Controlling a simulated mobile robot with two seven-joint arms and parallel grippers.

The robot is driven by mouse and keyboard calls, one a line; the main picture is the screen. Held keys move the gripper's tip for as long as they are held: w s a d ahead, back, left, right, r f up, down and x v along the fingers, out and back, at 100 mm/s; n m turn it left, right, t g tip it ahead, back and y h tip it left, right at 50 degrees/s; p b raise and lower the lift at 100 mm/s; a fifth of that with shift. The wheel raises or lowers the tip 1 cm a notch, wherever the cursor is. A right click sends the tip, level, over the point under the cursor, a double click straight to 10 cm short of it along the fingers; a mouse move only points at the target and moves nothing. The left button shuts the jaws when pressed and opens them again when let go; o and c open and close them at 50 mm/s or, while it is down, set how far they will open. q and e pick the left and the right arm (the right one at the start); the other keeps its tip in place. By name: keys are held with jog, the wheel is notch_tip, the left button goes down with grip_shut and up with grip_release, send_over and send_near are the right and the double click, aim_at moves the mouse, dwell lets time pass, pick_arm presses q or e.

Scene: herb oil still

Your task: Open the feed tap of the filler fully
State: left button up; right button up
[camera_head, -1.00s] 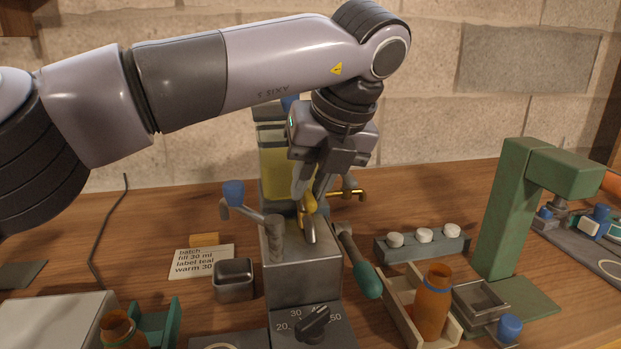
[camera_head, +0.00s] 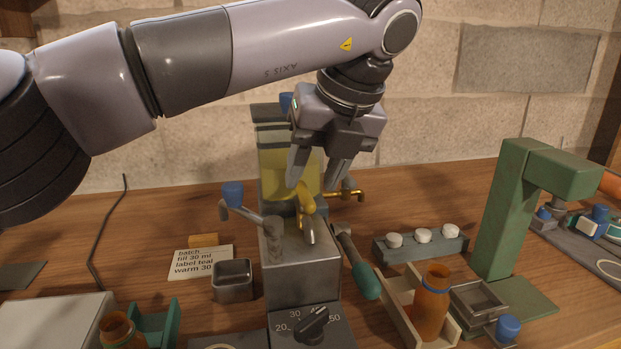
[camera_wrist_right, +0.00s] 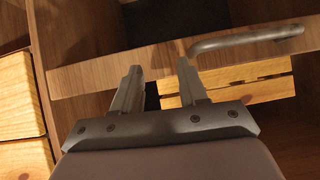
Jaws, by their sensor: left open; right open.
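The filler (camera_head: 302,279) stands mid-bench as a grey metal block with a tank of yellow liquid (camera_head: 275,170) behind it and a numbered dial (camera_head: 313,324) in front. A yellow brass tap lever (camera_head: 306,203) rises on top of the block, just in front of the tank. Another brass tap (camera_head: 345,195) sticks out to the right behind it. My left gripper (camera_head: 315,186) is open above the yellow lever, its fingers spread and apparently apart from it. My right gripper (camera_wrist_right: 160,85) is open and empty in the right wrist view, near a wooden panel with a grey handle (camera_wrist_right: 245,40).

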pick_arm(q)
jog(key=v, duration=0.5)
jog(key=shift+p, duration=0.3)
